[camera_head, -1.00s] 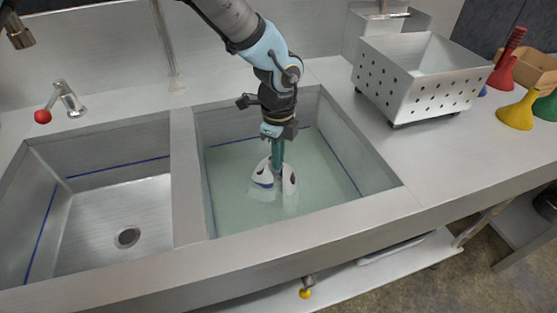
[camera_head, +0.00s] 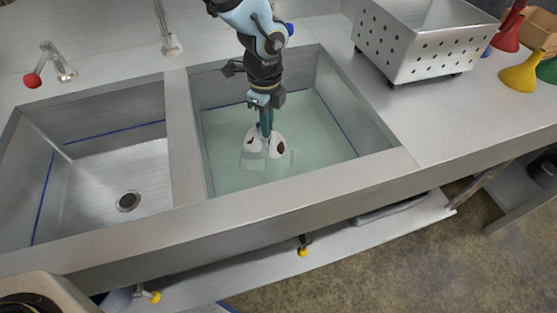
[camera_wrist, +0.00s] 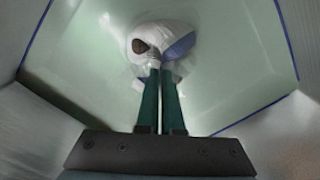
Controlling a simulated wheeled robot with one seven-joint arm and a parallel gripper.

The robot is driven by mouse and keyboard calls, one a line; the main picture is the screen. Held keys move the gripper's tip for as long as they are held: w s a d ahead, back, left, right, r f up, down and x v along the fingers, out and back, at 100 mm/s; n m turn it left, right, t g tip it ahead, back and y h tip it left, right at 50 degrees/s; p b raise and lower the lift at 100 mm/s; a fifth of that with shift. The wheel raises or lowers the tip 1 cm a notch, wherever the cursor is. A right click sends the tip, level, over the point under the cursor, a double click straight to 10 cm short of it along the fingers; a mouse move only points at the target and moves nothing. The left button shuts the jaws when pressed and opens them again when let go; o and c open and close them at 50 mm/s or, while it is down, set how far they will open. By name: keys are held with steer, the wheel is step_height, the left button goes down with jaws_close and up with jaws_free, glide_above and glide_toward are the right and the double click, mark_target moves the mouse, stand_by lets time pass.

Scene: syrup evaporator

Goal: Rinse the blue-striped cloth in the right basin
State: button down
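The right basin (camera_head: 385,140) holds pale green water (camera_head: 315,130). The cloth (camera_head: 253,139) is a bunched white bundle, partly under the water, with its top above the surface. A blue stripe shows on the cloth in the wrist view (camera_wrist: 179,47). My gripper (camera_head: 267,132) points down into the right basin, and its green fingers are closed together on the cloth. In the wrist view the fingertips (camera_wrist: 160,72) meet at the cloth's near edge. The lower part of the cloth is blurred by the water.
The left basin (camera_head: 90,160) is empty, with a drain at its bottom. A red-knobbed tap (camera_head: 55,62) stands behind it and another faucet (camera_head: 168,40) behind the divider. A perforated metal bin (camera_head: 425,45) and coloured funnels (camera_head: 520,75) stand on the right counter.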

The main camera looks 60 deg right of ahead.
steer(key=s+d, duration=0.6)
steer(key=d, duration=0.1)
steer(key=w+a+p, duration=0.2)
steer(key=w+a, duration=0.7)
steer(key=a, duration=0.1)
steer(key=shift+a+p, duration=0.2)
steer(key=shift+p, duration=0.15)
stand_by(1.4)
steer(key=shift+w, duration=0.1)
steer(key=s+d+r+p, duration=0.2)
steer(key=r+p, duration=0.4)
steer(key=r, duration=1.1)
steer(key=s+d+r+p, duration=0.2)
steer(key=r+p, duration=0.5)
steer(key=r, duration=1.1)
steer(key=shift+s+d, duration=0.35)
steer(key=shift+d, duration=0.15)
